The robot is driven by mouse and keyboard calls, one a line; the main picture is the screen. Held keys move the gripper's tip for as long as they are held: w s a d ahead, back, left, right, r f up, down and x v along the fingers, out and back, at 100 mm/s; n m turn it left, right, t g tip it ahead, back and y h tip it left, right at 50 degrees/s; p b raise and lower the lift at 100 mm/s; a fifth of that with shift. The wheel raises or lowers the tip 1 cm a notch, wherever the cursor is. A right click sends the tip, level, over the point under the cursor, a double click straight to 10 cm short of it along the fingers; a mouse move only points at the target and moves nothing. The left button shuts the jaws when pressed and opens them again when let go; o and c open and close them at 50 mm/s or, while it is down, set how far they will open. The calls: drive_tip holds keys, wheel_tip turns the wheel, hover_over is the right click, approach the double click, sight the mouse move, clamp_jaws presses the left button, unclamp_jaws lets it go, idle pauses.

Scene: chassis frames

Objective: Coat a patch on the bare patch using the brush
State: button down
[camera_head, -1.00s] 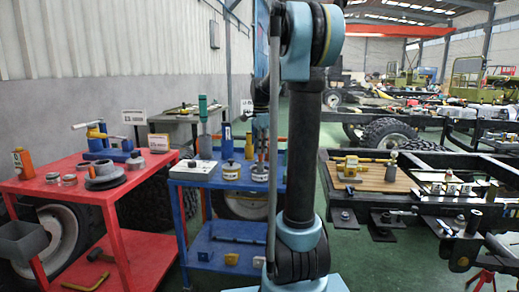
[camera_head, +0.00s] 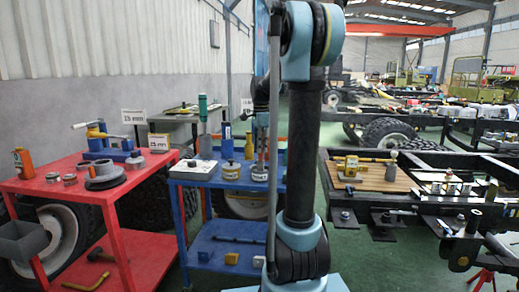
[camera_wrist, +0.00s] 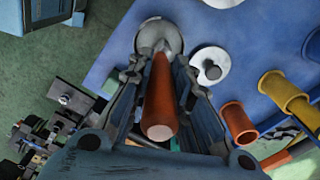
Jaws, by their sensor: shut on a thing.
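In the wrist view, my gripper (camera_wrist: 158,68) is shut on the brush, whose orange-brown handle (camera_wrist: 161,105) points toward the camera between the two fingers. The brush's far end is over or in a round grey container (camera_wrist: 151,33) on a blue surface; I cannot tell whether it touches or is dipped. In the head view, my gripper is mostly behind my arm, above the blue cart (camera_head: 215,182), where a small round can (camera_head: 260,173) stands. The bristles are hidden. I cannot make out the bare patch in either view.
Beside the brush in the wrist view lie a pale disc with a knob (camera_wrist: 211,68), an orange cylinder (camera_wrist: 238,122) and a yellow spool-like piece (camera_wrist: 286,95). A red table (camera_head: 60,192) with tools stands left. A dark chassis frame (camera_head: 400,207) with a wooden board (camera_head: 376,177) is right.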

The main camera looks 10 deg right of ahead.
drive_tip(key=shift+r, duration=3.35)
drive_tip(key=shift+d, duration=0.1)
